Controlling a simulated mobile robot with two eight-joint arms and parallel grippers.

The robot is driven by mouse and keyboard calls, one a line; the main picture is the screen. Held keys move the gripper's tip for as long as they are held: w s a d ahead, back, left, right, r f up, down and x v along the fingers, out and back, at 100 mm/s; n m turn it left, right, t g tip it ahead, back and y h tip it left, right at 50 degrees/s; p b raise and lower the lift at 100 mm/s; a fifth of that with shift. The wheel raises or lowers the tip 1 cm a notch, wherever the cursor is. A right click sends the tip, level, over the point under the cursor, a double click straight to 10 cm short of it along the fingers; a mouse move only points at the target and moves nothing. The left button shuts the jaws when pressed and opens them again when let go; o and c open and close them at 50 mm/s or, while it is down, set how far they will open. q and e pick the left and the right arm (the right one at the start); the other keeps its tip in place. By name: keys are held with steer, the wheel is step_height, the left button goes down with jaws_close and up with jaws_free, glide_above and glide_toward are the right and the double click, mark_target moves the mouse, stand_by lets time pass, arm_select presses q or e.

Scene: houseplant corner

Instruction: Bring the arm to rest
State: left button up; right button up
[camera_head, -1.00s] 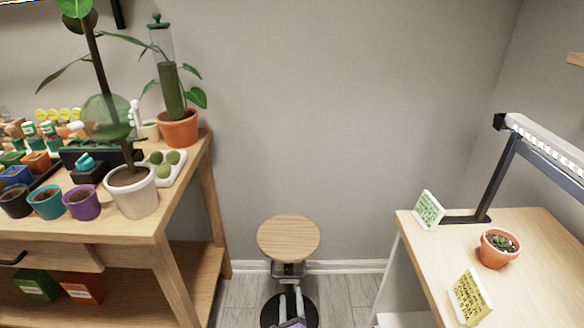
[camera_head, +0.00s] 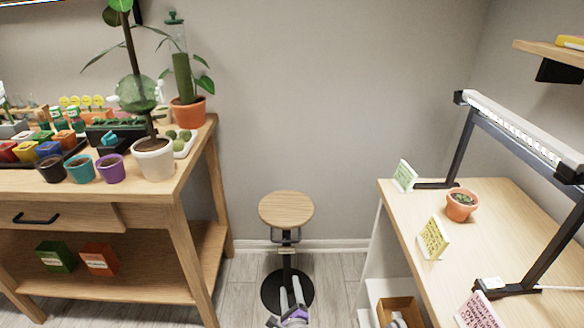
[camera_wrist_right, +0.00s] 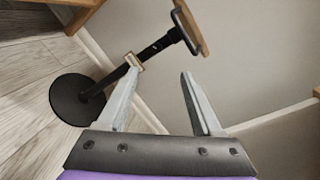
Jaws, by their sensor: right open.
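My right gripper (camera_head: 291,296) is low at the bottom middle of the head view, in front of the stool's black base. In the right wrist view its two grey fingers (camera_wrist_right: 157,100) stand apart with nothing between them. The round wooden stool (camera_head: 286,209) stands on the floor beyond the gripper; its post and base (camera_wrist_right: 82,100) show in the wrist view behind the left finger. My left gripper is not in either view.
A wooden potting bench (camera_head: 185,195) with pots and plants stands at the left. A desk (camera_head: 490,225) with a lamp (camera_head: 520,130), a potted succulent (camera_head: 461,204) and several cards is at the right. Between them is bare floor (camera_head: 340,275) around the stool.

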steer(key=s+d+r+n+g+y, duration=0.1)
steer(key=s+d+r+n+g, duration=0.25)
steer(key=r+n, duration=0.35)
steer(key=s+d+r+n+g+y, duration=0.1)
steer(key=s+d+r+n+g, duration=0.1)
steer(key=s+r+n, duration=0.35)
steer(key=s+d+n+g+h, duration=0.15)
steer(key=s+d+n, duration=0.25)
steer(key=s, duration=0.6)
steer(key=s+d+n+g+h, duration=0.1)
steer(key=s+d+n+g, duration=0.3)
steer(key=s, duration=0.5)
steer(key=s+d+n+g+h, duration=0.2)
steer(key=s+d+n, duration=0.25)
steer(key=s, duration=0.55)
arm_select(q)
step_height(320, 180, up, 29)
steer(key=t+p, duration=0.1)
steer(key=p, duration=2.5)
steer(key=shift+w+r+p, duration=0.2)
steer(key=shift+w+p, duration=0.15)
arm_select(e)
step_height(320, 180, up, 30)
steer(key=w+t, duration=0.1)
steer(key=shift+w+d+r+m+t, duration=0.15)
steer(key=shift+d+m+t, duration=0.05)
steer(key=shift+m+t, duration=0.1)
